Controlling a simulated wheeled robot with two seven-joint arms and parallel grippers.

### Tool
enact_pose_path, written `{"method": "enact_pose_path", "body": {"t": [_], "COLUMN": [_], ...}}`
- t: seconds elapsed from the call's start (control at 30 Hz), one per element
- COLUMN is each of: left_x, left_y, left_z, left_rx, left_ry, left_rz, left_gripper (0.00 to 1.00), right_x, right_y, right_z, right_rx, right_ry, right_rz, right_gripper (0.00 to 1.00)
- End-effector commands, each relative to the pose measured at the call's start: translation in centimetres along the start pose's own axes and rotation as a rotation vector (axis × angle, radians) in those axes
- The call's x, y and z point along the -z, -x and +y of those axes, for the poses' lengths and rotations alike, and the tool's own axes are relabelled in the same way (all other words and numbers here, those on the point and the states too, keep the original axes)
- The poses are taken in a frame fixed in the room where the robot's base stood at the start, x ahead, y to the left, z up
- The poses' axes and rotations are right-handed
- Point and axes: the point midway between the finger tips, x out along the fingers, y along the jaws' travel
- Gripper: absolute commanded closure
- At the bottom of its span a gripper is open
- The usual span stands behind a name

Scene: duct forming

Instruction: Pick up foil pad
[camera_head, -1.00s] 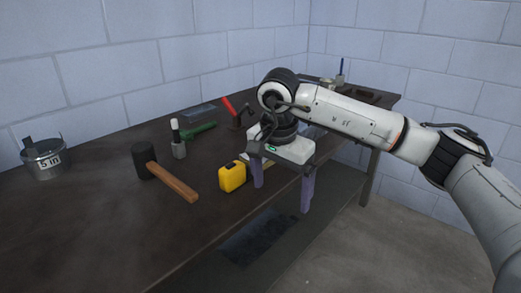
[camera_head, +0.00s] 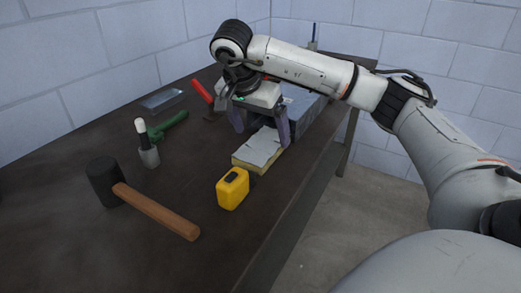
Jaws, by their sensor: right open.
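The foil pad (camera_head: 258,149) appears to be the flat slab with a silvery, wrinkled top and yellow sides, lying on the dark workbench (camera_head: 75,235). My right gripper (camera_head: 260,134) is open, with its two purple-grey fingers pointing down over the far end of the pad. One finger is at the pad's left side and the other at its right. The gap between them looks empty. I cannot tell whether the fingers touch the pad. My left gripper is not in view.
A yellow tape measure (camera_head: 232,189) stands just in front of the pad. A grey box (camera_head: 303,104) is behind the gripper.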

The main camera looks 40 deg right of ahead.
Motion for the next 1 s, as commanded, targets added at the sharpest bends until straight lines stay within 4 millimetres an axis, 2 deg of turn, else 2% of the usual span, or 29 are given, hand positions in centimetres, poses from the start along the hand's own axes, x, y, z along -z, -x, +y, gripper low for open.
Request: {"method": "enact_pose_path", "body": {"t": [0.17,0.43,0.73,0.77,1.0], "left_x": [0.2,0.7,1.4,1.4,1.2], "left_y": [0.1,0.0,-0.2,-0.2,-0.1], "left_z": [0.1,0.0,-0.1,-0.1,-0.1], "left_rx": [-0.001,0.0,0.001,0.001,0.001], "left_ry": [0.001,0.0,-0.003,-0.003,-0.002], "left_rz": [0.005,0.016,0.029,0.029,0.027], "left_gripper": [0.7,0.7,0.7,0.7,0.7], "right_x": [0.0,0.1,0.1,0.1,0.1], "right_y": [-1.4,-5.2,-5.7,-5.7,-5.7], "right_z": [-0.2,-0.7,-0.7,-0.7,-0.7], "right_rx": [-0.002,-0.002,0.001,0.001,0.001], "right_ry": [0.001,0.001,0.002,0.002,0.002], "right_rz": [-0.001,-0.002,-0.001,-0.001,-0.001], "right_gripper": [0.09,0.09,0.09,0.13,0.53]}}
